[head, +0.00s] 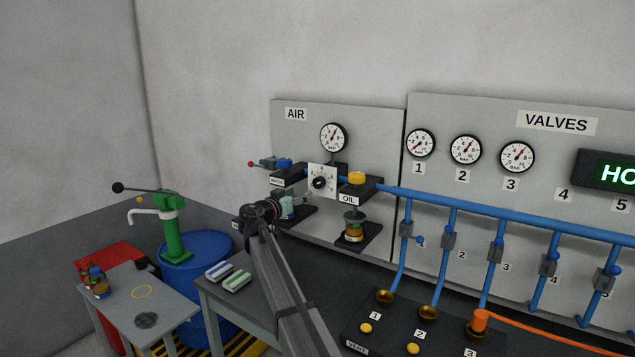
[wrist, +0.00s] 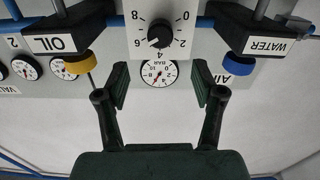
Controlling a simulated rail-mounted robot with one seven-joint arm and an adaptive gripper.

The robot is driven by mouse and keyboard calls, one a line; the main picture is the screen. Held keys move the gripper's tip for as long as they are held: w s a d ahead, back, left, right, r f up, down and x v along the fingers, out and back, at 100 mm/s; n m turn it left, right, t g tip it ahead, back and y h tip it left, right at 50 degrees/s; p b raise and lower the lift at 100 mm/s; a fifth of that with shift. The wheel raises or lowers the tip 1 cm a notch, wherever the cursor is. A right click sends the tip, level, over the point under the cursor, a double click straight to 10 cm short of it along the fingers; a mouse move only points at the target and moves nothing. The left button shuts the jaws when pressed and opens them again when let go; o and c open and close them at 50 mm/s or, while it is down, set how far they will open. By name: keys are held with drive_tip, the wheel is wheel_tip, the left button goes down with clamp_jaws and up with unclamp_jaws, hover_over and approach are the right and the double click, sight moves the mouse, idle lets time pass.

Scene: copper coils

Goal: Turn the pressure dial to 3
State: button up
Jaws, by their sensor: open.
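The pressure dial is a black knob (wrist: 160,34) on a white plate with numbers from 0 to 8. The wrist view shows it upside down, and its light mark seems to point towards the 6. In the head view the dial (head: 319,183) sits on the blue pipe below the AIR gauge (head: 333,137). My gripper (wrist: 160,80) is open and empty. Its fingers are spread to either side of the gauge in the wrist view, short of the knob. In the head view my gripper (head: 296,203) is just below and left of the dial, its fingers hard to make out.
The WATER block (wrist: 264,45) and OIL block (wrist: 66,40) flank the dial closely, with a blue cap (wrist: 238,65) and a yellow cap (wrist: 78,66). A blue pipe (head: 460,211) runs right to several valves. A green pump (head: 172,225) stands left on a blue barrel.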

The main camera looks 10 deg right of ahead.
sight(316, 184)
drive_tip(key=p+x, duration=0.3)
drive_tip(key=x, duration=0.7)
drive_tip(key=shift+w+d+r, duration=0.1)
drive_tip(key=shift+w+d, duration=0.05)
drive_tip(key=shift+w, duration=0.1)
drive_tip(key=shift+w+d, duration=0.35)
drive_tip(key=c, duration=1.1)
